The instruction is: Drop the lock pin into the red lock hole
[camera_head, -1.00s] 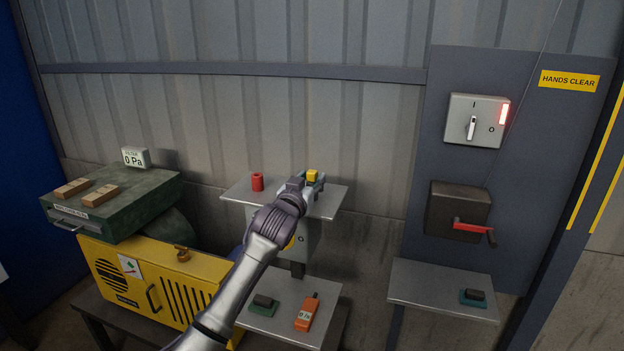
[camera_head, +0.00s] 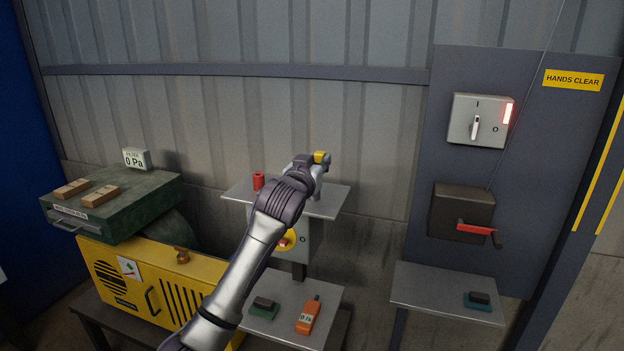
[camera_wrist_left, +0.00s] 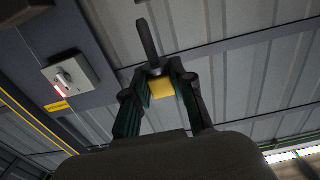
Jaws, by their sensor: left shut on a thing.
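My left gripper (camera_head: 318,166) is shut on the lock pin, which shows a yellow block-like part (camera_head: 321,156) at the jaws. In the left wrist view the yellow part (camera_wrist_left: 162,89) sits between the fingers and a dark shaft (camera_wrist_left: 148,42) extends from the grip. The gripper holds it above the right part of a small grey shelf (camera_head: 238,193). Below the shelf, a grey box (camera_head: 303,240) carries a yellow disc with a small red part (camera_head: 283,242), partly behind my left arm. I cannot make out the hole itself. My right gripper is not in view.
A red cylinder (camera_head: 258,181) stands on the shelf's left. An orange meter (camera_head: 308,316) and a dark block on a green base (camera_head: 264,306) lie on the lower shelf. A yellow machine (camera_head: 135,285) is at left. A crank box (camera_head: 461,212) is on the right panel.

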